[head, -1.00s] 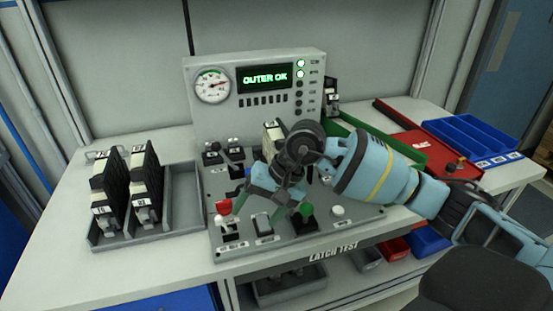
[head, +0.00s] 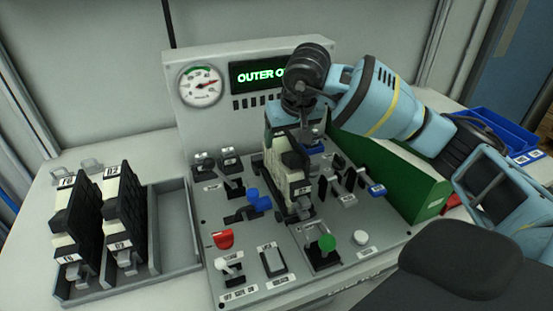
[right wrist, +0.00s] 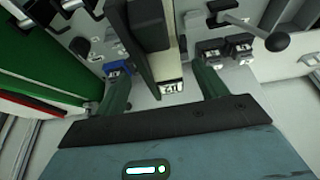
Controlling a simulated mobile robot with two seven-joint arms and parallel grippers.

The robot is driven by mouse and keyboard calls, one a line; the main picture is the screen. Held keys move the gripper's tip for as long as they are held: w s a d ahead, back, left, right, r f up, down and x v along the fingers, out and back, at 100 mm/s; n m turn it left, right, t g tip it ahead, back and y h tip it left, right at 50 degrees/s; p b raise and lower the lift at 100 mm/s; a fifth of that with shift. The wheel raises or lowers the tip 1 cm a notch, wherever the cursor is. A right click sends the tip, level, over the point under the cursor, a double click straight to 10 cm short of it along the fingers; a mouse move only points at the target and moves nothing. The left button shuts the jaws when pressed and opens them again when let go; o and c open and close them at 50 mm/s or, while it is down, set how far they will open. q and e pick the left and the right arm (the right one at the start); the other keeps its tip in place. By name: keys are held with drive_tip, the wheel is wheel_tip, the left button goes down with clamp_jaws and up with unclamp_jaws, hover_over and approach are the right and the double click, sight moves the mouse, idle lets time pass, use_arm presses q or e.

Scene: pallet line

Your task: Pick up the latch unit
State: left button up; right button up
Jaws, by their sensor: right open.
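A latch unit (head: 289,172), cream and black, stands upright in the middle of the grey test panel. My right gripper (head: 296,128) is above it, pointing down. In the right wrist view the unit (right wrist: 155,45) lies between the two dark green fingers (right wrist: 164,88), with a gap on each side. The fingers are open. The unit's lower end is partly hidden by levers in the head view. Two similar units (head: 76,222) (head: 125,210) stand in the grey tray on the left. My left gripper is not in view.
The panel carries a red knob (head: 223,239), a green knob (head: 326,243), a blue-handled lever (head: 258,200) and other switches. A gauge (head: 201,86) and a display stand behind. The tray's right compartment (head: 174,232) is empty.

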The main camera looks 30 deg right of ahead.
drive_tip(key=shift+s+r, duration=0.2)
drive_tip(key=shift+s+a+f, duration=0.1)
drive_tip(key=shift+s, duration=0.1)
drive_tip(key=shift+w+f, duration=0.1)
drive_tip(key=shift+f, duration=0.2)
drive_tip(key=shift+x, duration=0.9)
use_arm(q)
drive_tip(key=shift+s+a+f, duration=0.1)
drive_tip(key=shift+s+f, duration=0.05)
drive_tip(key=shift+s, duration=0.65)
use_arm(e)
drive_tip(key=shift+w+f, duration=0.1)
drive_tip(key=shift+w, duration=0.05)
drive_tip(key=x, duration=0.5)
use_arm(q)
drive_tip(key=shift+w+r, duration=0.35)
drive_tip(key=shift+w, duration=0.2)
